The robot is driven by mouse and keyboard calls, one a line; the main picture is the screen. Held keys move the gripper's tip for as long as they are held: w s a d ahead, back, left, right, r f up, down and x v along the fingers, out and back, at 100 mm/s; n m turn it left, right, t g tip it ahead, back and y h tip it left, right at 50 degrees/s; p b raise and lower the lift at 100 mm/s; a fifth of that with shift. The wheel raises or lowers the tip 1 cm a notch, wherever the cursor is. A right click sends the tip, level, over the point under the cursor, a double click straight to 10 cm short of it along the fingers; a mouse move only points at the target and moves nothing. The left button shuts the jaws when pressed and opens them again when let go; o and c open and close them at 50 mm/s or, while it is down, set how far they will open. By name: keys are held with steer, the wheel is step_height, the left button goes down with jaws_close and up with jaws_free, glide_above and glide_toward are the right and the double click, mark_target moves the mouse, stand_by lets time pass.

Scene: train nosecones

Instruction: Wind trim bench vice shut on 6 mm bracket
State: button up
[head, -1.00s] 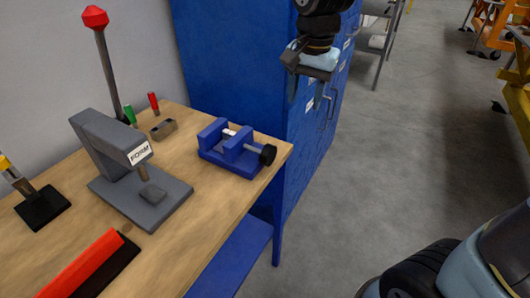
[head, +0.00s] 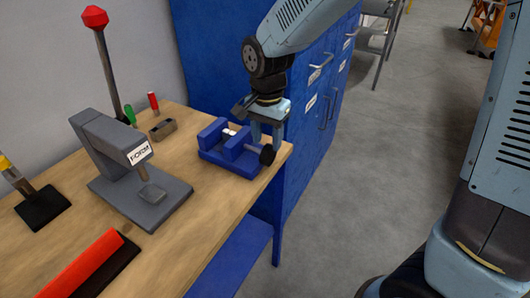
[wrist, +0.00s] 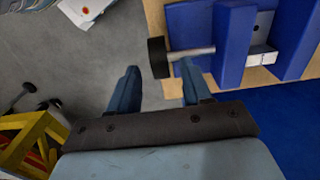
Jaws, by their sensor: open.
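The blue bench vice (head: 212,137) sits at the wooden bench's right end, its black handle knob (head: 267,154) facing right on a grey spindle. A pale metal piece (head: 230,132), probably the bracket, lies between its jaws; it also shows in the wrist view (wrist: 262,54). My gripper (head: 266,142) points down at the knob end of the vice, open and empty. In the wrist view the black knob (wrist: 158,57) appears between my two blue fingers, nearer their tips, with the right finger close to the spindle (wrist: 192,53). I cannot tell whether either finger touches.
A grey press labelled FORM (head: 120,160) with a red-topped lever stands left of the vice. A small grey block (head: 163,130) and green and red handles stand behind. A blue cabinet (head: 220,60) rises behind the bench.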

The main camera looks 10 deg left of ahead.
mark_target(267, 148)
steer(key=shift+f, duration=2.75)
